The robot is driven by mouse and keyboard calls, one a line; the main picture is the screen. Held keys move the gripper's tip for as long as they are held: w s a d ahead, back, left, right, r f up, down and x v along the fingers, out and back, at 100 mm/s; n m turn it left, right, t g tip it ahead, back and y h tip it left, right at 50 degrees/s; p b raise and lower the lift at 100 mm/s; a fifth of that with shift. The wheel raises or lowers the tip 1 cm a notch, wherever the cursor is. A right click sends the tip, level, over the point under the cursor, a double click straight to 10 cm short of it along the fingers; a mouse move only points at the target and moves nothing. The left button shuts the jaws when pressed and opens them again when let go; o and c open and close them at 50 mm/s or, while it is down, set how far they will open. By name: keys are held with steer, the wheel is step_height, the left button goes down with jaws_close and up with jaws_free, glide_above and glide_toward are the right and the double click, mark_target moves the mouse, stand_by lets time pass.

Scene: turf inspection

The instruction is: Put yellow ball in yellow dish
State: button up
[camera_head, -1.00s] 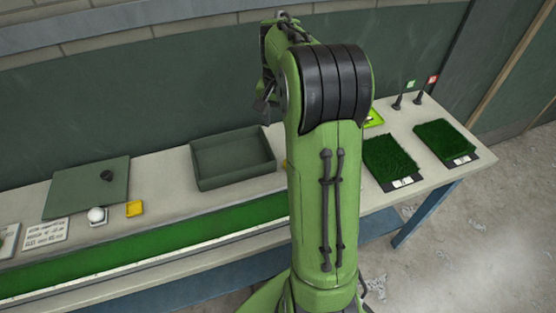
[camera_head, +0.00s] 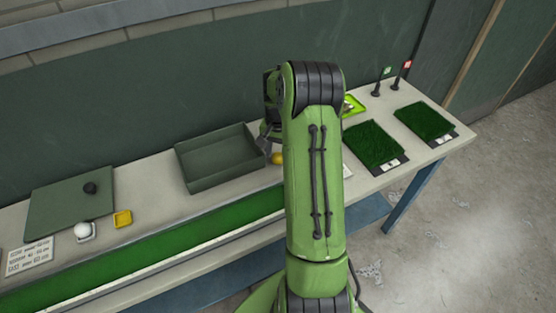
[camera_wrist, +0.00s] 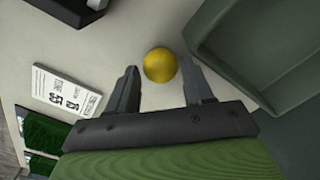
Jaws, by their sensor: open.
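The yellow ball (camera_head: 277,158) rests on the bench just right of the grey-green tray, partly hidden by my arm. In the wrist view the yellow ball (camera_wrist: 159,65) lies just beyond and between my fingertips. My gripper (camera_wrist: 160,78) is open and empty, its two fingers spread wider than the ball. In the head view my gripper (camera_head: 268,142) is partly hidden near the ball.
The grey-green tray (camera_head: 222,158) stands left of my gripper; its wall (camera_wrist: 220,62) is close to the right finger. A printed card (camera_wrist: 70,90) lies left. A dark green board (camera_head: 70,200) bears a black knob. Two turf samples (camera_head: 372,145) (camera_head: 425,122) lie right.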

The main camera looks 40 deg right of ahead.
steer(key=shift+f, duration=0.8)
steer(key=shift+c, duration=0.3)
